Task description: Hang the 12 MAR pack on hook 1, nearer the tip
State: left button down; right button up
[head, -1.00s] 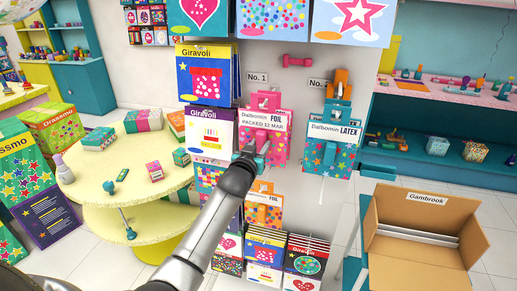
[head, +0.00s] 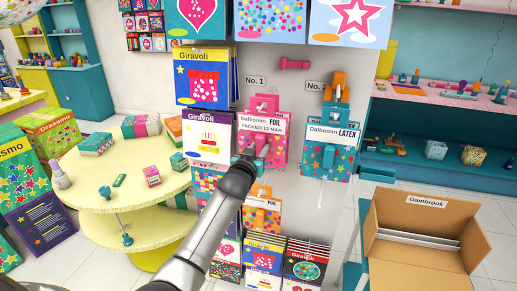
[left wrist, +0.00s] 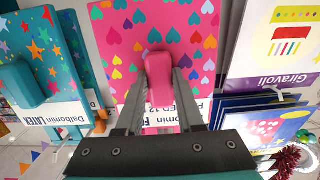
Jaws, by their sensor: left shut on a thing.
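The 12 MAR pack (head: 278,147) is a pink Dalbomin FOIL pack with coloured hearts and a white label. It is upright at the display wall below the No. 1 sign (head: 255,80), with pink behind it at its edge. My left gripper (head: 250,152) is at its front. In the left wrist view the fingers (left wrist: 160,85) are shut on the pink block (left wrist: 158,65) on the pack's face. The pink hanger top (head: 265,103) shows above the label. Hook 1's shaft and tip are largely hidden, so I cannot tell whether the pack is on it. My right gripper is out of view.
The teal Dalbomin LATEX pack (head: 325,160) hangs close on the right. Giravoli packs (head: 207,135) hang close on the left. An orange-topped pack (head: 262,212) is below. An open Gambrook box (head: 425,235) stands at the right, and a round yellow table (head: 105,190) at the left.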

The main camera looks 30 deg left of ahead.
pick_arm(q)
jog(key=shift+f, duration=0.3)
dwell(0.5)
jog(key=shift+c, duration=2.3)
grip_release()
jog(key=p+v, duration=0.3)
jog(key=shift+r, duration=0.1)
jog(key=p+v, duration=0.4)
jog(key=v, duration=0.1)
